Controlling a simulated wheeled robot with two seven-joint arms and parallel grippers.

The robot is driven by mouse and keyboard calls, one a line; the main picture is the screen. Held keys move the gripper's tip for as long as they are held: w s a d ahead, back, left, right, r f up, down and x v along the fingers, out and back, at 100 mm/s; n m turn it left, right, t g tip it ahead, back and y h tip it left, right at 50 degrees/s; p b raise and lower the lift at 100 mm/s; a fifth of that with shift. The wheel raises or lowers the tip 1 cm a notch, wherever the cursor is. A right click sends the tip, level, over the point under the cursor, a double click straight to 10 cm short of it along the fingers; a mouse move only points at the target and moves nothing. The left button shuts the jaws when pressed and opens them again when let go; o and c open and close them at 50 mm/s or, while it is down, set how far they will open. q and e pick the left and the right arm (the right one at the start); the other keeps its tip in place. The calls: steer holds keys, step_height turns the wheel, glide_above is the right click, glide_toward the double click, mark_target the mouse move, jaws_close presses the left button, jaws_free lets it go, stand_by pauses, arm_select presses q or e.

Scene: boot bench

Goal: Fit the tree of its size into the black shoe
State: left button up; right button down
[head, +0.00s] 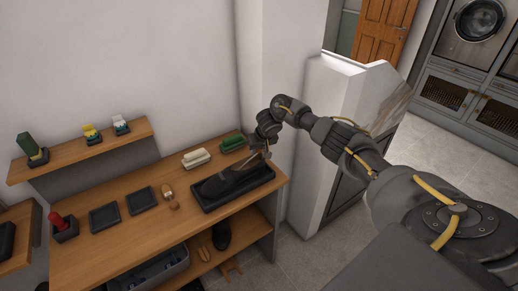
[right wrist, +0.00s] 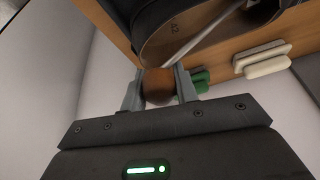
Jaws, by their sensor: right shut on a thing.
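The black shoe (head: 222,183) lies in a black tray (head: 205,206) at the right end of the wooden bench. In the right wrist view the shoe (right wrist: 148,18) shows its opening and tan insole. My right gripper (head: 265,152) is over the shoe's end nearest the wall corner. In the right wrist view it (right wrist: 158,88) is shut on the round brown wooden knob of a shoe tree (right wrist: 159,84). The tree's metal rod runs from the knob into the shoe opening; its front end is hidden. My left gripper is not in view.
A cream brush (head: 196,158) and a green brush (head: 233,143) lie behind the tray. A small wooden-ended object (head: 170,198) and two flat dark trays (head: 104,217) are to its left. The lower shelf holds a grey bin (head: 158,270) and another dark shoe (head: 221,234).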

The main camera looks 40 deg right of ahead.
steer(key=shift+a, duration=0.35)
steer(key=shift+a+f+p, duration=0.2)
steer(key=shift+a+p, duration=0.1)
steer(key=shift+p, duration=0.05)
steer(key=shift+a, duration=0.2)
